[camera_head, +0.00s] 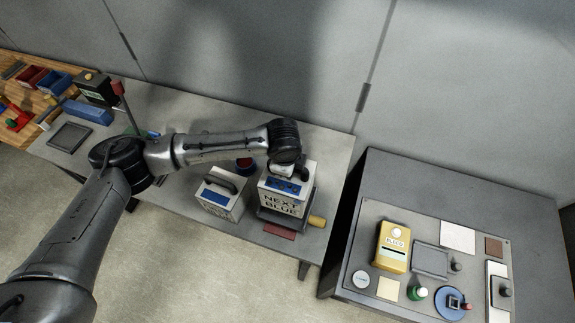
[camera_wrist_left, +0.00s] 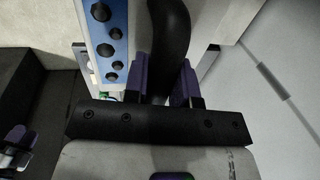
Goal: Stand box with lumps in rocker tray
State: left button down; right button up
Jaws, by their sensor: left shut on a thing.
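A white box (camera_head: 282,201) reads "NEXT BLUE" on its front and has a blue top panel with dark round lumps. The panel (camera_wrist_left: 108,38) also shows in the left wrist view. My left gripper (camera_head: 288,172) is above the box, shut on its black curved handle (camera_wrist_left: 170,40); the purple fingers (camera_wrist_left: 164,80) are on both sides of it. The box looks upright, at the grey rocker tray (camera_head: 303,220) with a yellow roller (camera_head: 317,221) at its right. The box hides most of the tray; I cannot tell whether it rests in it.
A second white box (camera_head: 218,195) with a handle stands close to the left. A red plate (camera_head: 280,231) lies in front of the tray. A dark red round thing (camera_head: 244,165) is behind. A separate grey bench (camera_head: 385,187) with a yellow dispenser (camera_head: 394,247) stands right.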

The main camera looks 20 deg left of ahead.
pick_arm(q)
jog(key=shift+r, duration=0.2)
jog(key=shift+r+p, duration=0.15)
jog(key=shift+p, duration=0.4)
notch_tip(320, 180, down, 3)
notch_tip(320, 180, down, 4)
jog(key=shift+w+b, duration=0.1)
jog(key=shift+b, duration=0.65)
jog(key=shift+f, duration=0.6)
dwell(0.8)
